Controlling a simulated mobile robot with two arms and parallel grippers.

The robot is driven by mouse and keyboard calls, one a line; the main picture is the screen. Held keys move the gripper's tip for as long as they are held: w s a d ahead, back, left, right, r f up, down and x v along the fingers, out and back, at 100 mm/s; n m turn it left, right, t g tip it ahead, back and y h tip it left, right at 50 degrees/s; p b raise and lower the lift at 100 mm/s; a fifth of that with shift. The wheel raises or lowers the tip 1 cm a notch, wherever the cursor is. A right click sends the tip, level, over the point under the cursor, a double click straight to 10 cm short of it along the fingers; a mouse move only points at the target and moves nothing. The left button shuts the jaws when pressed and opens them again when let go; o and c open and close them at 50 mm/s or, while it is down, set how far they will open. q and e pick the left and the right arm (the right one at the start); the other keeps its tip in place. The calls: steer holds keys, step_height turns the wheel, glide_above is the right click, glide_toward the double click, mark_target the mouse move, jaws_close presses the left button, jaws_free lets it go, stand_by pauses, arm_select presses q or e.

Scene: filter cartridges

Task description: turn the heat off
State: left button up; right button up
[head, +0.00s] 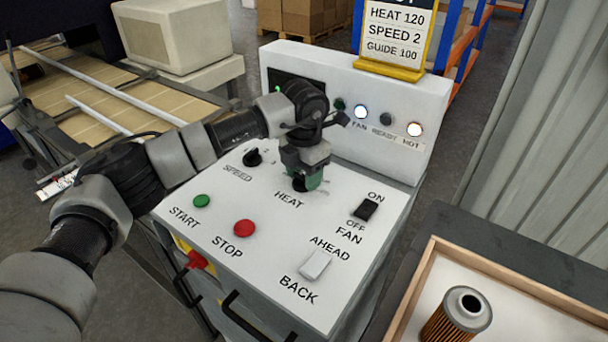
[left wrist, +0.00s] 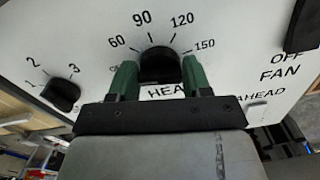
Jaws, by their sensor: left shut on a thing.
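The black HEAT knob (left wrist: 160,64) is on the white sloping control panel (head: 215,265), with marks 60, 90, 120 and 150 around it in the left wrist view. A mark left of 60 is mostly hidden by a finger. My left gripper (head: 303,180) is shut on this knob, its green fingers on either side of it in the left wrist view (left wrist: 160,80). I cannot tell which mark the knob points at. In the head view the gripper mostly hides the knob. My right gripper is in neither view.
Nearby are the SPEED knob (head: 253,157), green START button (head: 202,201), red STOP button (head: 244,228), black FAN switch (head: 366,209) and white AHEAD/BACK switch (head: 315,264). The FAN lamp (head: 361,112) and HOT lamp (head: 414,129) are lit. A cartridge (head: 457,315) stands in a tray at right.

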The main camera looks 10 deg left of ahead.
arm_select(q)
steer(key=shift+w+r+n, duration=0.1)
steer(key=shift+r+n, duration=0.05)
steer(key=shift+n, duration=0.15)
steer(key=o, duration=0.9)
step_height(320, 180, up, 11)
steer(key=b, duration=0.1)
stand_by(0.4)
